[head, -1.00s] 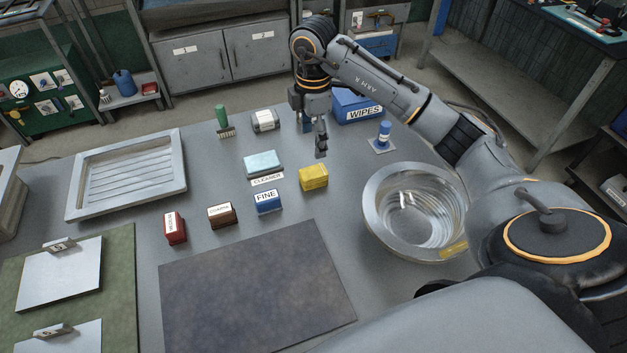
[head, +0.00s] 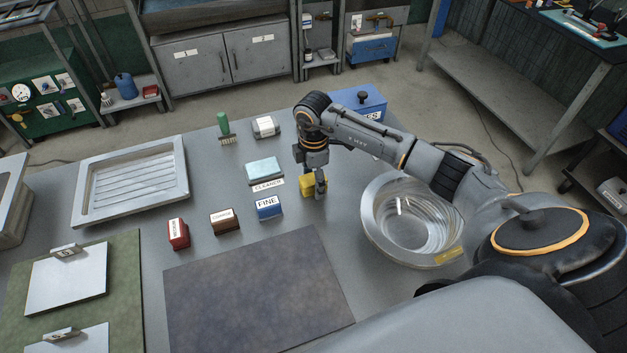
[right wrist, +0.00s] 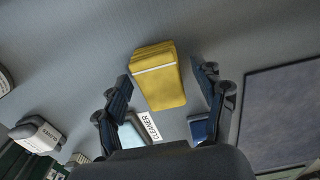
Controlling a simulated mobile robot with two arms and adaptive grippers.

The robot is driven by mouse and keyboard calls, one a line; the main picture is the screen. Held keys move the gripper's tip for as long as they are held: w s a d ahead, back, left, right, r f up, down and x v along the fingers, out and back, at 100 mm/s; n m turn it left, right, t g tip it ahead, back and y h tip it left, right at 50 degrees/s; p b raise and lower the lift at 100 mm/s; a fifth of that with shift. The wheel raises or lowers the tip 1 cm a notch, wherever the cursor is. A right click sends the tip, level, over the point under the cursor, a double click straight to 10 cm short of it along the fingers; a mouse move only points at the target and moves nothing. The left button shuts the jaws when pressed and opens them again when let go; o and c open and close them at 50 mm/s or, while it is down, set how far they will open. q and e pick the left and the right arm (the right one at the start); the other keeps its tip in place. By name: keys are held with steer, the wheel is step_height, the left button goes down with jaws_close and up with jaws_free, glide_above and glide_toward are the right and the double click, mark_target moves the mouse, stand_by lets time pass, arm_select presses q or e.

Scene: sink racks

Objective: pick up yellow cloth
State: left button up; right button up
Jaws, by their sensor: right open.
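The yellow cloth (head: 308,187) is a small folded stack on the grey table, just right of the blue FINE block. My right gripper (head: 319,190) hangs over it and hides part of it in the head view. In the right wrist view the yellow cloth (right wrist: 159,77) lies ahead between the two spread fingers of my right gripper (right wrist: 165,86). The fingers are open and nothing is held. I cannot tell how high the fingertips are above the table. My left gripper is not in view.
The blue FINE block (head: 268,207) and the pale cleaner sponge (head: 264,169) stand close on the left. A metal bowl (head: 371,225) is to the right. A blue wipes box (head: 345,98) stands behind the arm. A dark mat (head: 255,290) lies in front.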

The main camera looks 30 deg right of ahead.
mark_target(313, 178)
steer(key=c, duration=1.1)
steer(key=shift+c, duration=0.2)
steer(key=shift+r, duration=0.5)
step_height(313, 178, up, 2)
steer(key=shift+a+r+b, duration=0.15)
steer(key=shift+r+b, duration=0.1)
steer(key=shift+b, duration=0.05)
steer(key=s+a+r+b, duration=0.2)
steer(key=s+a+r, duration=0.6)
steer(key=a, duration=0.3)
steer(key=shift+s+r, duration=0.25)
steer(key=shift+r, duration=0.5)
